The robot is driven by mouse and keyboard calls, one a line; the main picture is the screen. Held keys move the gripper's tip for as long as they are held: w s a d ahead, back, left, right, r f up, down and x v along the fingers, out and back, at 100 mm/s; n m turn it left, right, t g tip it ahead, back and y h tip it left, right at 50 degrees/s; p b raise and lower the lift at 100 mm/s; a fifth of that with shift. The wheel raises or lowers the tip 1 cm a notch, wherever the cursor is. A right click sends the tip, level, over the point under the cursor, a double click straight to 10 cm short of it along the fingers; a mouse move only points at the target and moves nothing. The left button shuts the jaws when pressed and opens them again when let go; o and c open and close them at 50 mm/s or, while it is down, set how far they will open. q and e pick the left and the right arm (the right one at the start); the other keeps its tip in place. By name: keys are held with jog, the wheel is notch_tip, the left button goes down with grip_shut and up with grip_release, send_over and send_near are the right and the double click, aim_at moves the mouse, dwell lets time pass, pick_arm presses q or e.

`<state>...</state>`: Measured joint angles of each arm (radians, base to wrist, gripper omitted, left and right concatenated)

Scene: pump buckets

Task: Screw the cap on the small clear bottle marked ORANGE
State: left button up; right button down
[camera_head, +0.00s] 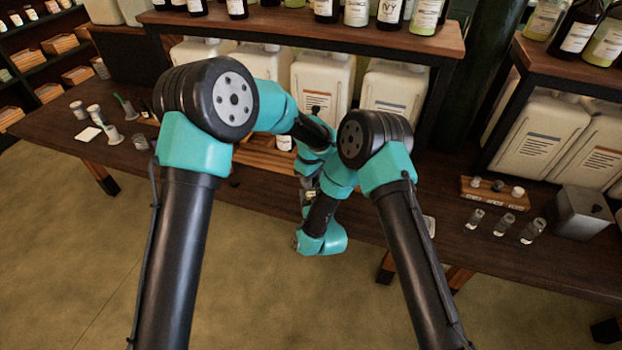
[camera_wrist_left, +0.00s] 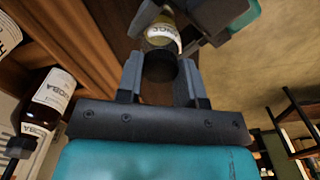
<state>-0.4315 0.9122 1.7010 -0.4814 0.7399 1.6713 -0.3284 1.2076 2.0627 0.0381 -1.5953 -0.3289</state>
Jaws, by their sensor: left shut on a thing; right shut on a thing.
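In the left wrist view my left gripper (camera_wrist_left: 160,70) is shut on a dark round cap (camera_wrist_left: 159,66). Just beyond the cap, in line with it, is the small clear bottle (camera_wrist_left: 162,36) with yellowish contents and a pale label ending in "NGE". My right gripper (camera_wrist_left: 177,27) is shut on this bottle, its grey fingers on either side. The cap covers the bottle's neck from this side, so I cannot tell whether it is seated on the thread. In the head view my arms meet in front of the table, and the links largely hide both grippers.
A brown bottle labelled JOJOBA (camera_wrist_left: 48,102) stands close at the left. At the table's right are a wooden rack (camera_head: 495,195), small clear vials (camera_head: 502,225) and a metal box (camera_head: 580,212). Small containers (camera_head: 95,113) stand far left. A bottle-laden shelf (camera_head: 300,29) overhangs the back.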

pick_arm(q)
jog(key=m, duration=0.6)
jog(key=shift+m, duration=0.3)
jog(key=m, duration=1.5)
jog(key=shift+f+m, duration=0.1)
jog(key=shift+m, duration=0.2)
jog(key=m, duration=1.4)
jog(key=shift+m, duration=0.4)
jog(key=o, duration=1)
